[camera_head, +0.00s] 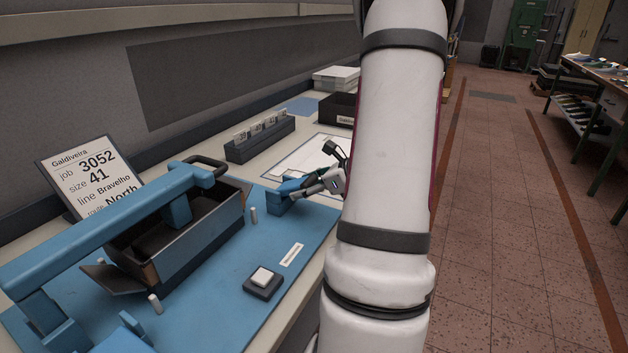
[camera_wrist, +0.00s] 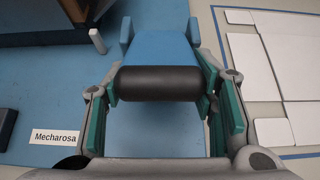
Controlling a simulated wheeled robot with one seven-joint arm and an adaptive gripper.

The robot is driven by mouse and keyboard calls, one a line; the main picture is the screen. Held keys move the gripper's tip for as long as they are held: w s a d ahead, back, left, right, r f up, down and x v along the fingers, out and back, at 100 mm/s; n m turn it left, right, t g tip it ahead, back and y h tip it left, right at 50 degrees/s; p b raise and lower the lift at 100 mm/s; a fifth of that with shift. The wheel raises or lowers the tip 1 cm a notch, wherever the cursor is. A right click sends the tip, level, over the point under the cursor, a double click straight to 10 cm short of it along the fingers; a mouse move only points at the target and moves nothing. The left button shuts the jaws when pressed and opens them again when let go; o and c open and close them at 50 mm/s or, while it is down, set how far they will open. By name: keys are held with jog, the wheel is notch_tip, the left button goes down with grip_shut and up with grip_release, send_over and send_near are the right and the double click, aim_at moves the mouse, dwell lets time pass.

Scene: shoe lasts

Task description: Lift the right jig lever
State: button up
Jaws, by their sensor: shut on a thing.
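The right jig lever is a blue piece (camera_wrist: 160,47) with a black cylindrical grip (camera_wrist: 158,84) in the wrist view. In the head view its blue part (camera_head: 284,196) stands on the right end of the blue jig board (camera_head: 215,290). My gripper (camera_wrist: 158,92) has its green-lined fingers at both ends of the black grip and is shut on it. In the head view my gripper (camera_head: 326,182) reaches the lever from the right, and my arm hides part of it. I cannot tell the lever's exact tilt.
A dark open box (camera_head: 185,250) sits under a blue clamp arm (camera_head: 100,225) on the board. White pegs (camera_head: 254,215) and a square button (camera_head: 263,280) stand nearby. A job card (camera_head: 85,170) is behind. A card rack (camera_head: 260,140) and dark tray (camera_head: 338,108) lie farther back.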

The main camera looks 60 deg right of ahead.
aim_at(295, 182)
jog(key=r+g+p, duration=0.1)
jog(key=p, duration=0.2)
jog(key=w+r+g+p, duration=0.1)
jog(key=g+p, duration=0.1)
jog(key=p, duration=0.2)
jog(key=shift+a+r+g, duration=0.1)
jog(key=shift+r+g, duration=0.15)
jog(key=shift+g, duration=0.05)
jog(key=p, duration=0.2)
jog(key=g+p, duration=0.1)
jog(key=shift+w+r+g+p, duration=0.2)
jog(key=shift+w+g+p, duration=0.1)
jog(key=shift+w+p, duration=0.1)
jog(key=shift+w, duration=0.15)
jog(key=o, duration=1.7)
jog(key=shift+r, duration=0.1)
jog(key=v, duration=1.1)
jog(key=shift+a+r, duration=0.1)
jog(key=shift+r, duration=0.35)
